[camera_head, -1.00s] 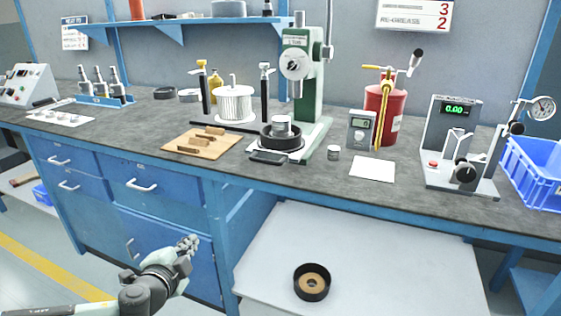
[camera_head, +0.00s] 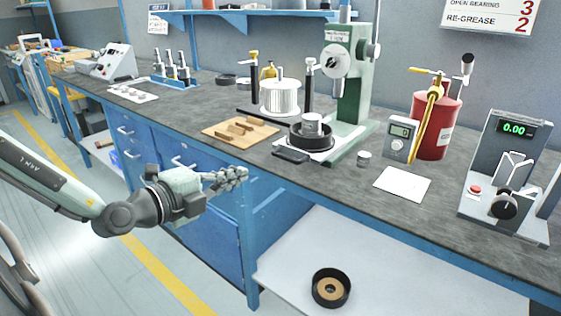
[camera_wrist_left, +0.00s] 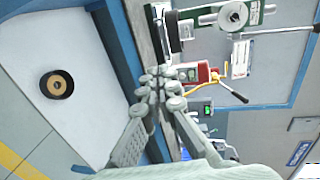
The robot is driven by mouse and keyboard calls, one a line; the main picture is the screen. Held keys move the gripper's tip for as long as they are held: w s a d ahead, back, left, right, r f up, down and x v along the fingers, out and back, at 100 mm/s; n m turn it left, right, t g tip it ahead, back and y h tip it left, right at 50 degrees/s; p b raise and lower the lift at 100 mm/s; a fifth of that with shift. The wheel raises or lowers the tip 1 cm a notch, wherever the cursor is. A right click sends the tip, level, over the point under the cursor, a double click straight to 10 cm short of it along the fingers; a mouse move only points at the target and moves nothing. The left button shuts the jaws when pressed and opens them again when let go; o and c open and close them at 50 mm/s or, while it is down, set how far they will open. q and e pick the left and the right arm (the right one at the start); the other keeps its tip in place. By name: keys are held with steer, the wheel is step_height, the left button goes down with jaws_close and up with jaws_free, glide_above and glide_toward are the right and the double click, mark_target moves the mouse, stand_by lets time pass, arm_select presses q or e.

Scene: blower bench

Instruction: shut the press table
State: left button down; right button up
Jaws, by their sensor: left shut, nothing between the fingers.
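The green press (camera_head: 352,85) stands on the bench top. Its small base table (camera_head: 318,148) carries a black round cup with a silver piece in it. Under the bench, a white slab (camera_head: 400,262) is out in the open below the press; I cannot tell whether this or the base is the press table. My left gripper (camera_head: 238,174) is shut and empty, in front of the blue drawers at the bench front edge, left of the slab and apart from it. In the left wrist view its fingers (camera_wrist_left: 160,88) are together, and the slab (camera_wrist_left: 85,110) shows at left. My right gripper is out of view.
A black ring with a tan disc (camera_head: 331,288) lies on the slab. A wooden board (camera_head: 240,132), a red canister (camera_head: 436,125) and a meter (camera_head: 400,138) stand on the bench. Open floor (camera_head: 90,250) lies at left.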

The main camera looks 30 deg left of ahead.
arm_select(q)
glide_toward(283, 158)
steer(key=shift+b+x, duration=1.95)
steer(key=shift+x, duration=1.5)
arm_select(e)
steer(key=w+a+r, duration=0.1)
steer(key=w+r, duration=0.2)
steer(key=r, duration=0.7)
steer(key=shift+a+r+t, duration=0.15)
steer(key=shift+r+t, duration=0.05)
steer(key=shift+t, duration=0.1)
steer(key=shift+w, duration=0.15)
